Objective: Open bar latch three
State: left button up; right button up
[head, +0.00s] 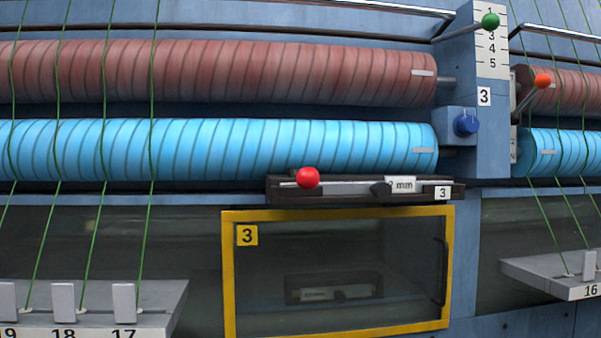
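A dark bar-shaped unit (365,191) with a white label 3 sits below the blue roller, just above a yellow-framed window. I take it to be bar latch three, but cannot be sure. A red ball knob (307,178) is at its left end, on a thin rod lying roughly level along the bar. A small plate marked "mm" (402,185) is on its right half. The yellow-framed door (230,290) below carries a yellow label 3 and a dark upright handle (441,272) at its right side. Neither of my grippers is in view.
A red-brown roller (220,72) and a blue roller (220,148) run across, crossed by green yarns. A green-knobbed lever (490,20), a blue knob (467,125) and an orange-knobbed lever (543,81) stick out at right. Numbered shelves (150,295) project at lower left and right.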

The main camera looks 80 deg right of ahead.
aim_at(307, 178)
jog(key=z, duration=3)
